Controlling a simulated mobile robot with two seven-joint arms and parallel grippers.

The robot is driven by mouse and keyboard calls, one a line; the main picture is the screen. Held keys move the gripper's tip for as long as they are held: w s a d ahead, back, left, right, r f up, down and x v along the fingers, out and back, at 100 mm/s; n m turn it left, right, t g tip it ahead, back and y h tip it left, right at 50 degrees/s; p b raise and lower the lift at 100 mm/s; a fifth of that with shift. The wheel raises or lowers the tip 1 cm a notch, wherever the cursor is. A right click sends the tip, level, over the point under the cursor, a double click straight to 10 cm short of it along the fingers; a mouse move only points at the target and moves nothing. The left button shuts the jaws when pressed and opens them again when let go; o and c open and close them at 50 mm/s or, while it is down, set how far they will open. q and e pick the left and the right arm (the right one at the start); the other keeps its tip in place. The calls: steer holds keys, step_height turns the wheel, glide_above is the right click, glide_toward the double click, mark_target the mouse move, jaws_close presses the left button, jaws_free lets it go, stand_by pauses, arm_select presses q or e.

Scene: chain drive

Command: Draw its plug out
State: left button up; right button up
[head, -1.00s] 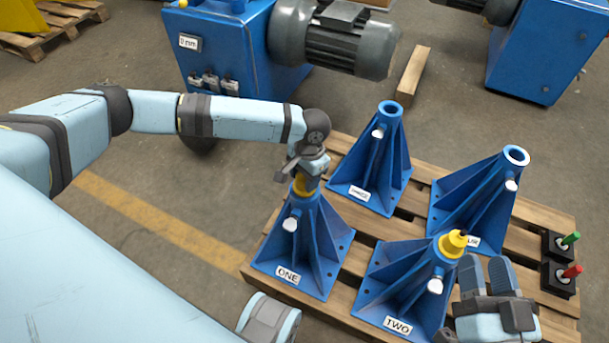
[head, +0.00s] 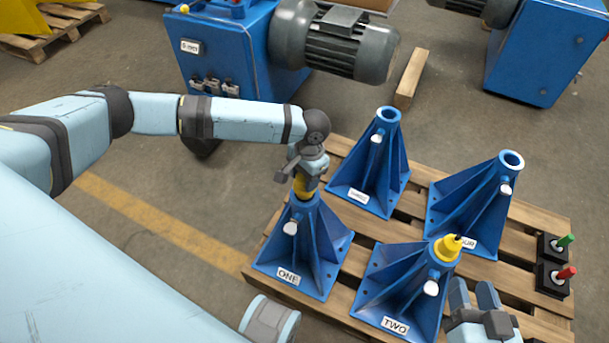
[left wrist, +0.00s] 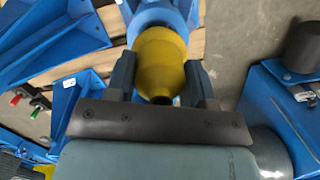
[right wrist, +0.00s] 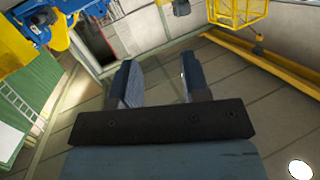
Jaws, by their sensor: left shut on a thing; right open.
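The blue stand labelled ONE (head: 325,250) is upright on the pallet. A yellow plug (head: 304,187) is at the top of its tube. My left gripper (head: 307,178) is shut on this plug from above. In the left wrist view the plug (left wrist: 160,65) sits between the two fingers, with blue tube beyond it; how deep it sits cannot be told. The stand labelled TWO (head: 400,285) carries another yellow plug (head: 447,249) with a dark tip. My right gripper (head: 473,292) is open and empty beside stand TWO, and its empty fingers show in the right wrist view (right wrist: 157,85).
Two more blue stands, one back (head: 375,165) and one at right (head: 475,205), have open tube tops. Small black blocks with a green pin (head: 565,240) and a red pin (head: 566,272) are at the pallet's right edge. A blue machine with a grey motor (head: 335,45) stands behind.

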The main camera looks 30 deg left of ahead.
arm_select(q)
steer(key=shift+r, duration=0.2)
steer(key=shift+r+p, duration=0.25)
steer(key=shift+p, duration=0.15)
steer(key=shift+r+p, duration=0.3)
steer(key=shift+p, duration=0.1)
steer(key=shift+r+p, duration=0.25)
steer(key=shift+p, duration=0.05)
steer(key=shift+r+p, duration=0.3)
steer(key=shift+p, duration=0.05)
steer(key=shift+r, duration=0.25)
steer(key=shift+r+p, duration=0.4)
steer(key=shift+p, duration=0.4)
steer(key=shift+r+p, duration=0.6)
steer(key=shift+p, duration=0.15)
steer(key=shift+r, duration=0.2)
arm_select(e)
steer(key=s+d+f+g+h, duration=0.2)
steer(key=d+f+g, duration=0.1)
steer(key=f, duration=0.2)
steer(key=shift+s+d, duration=0.15)
steer(key=shift+d, duration=0.05)
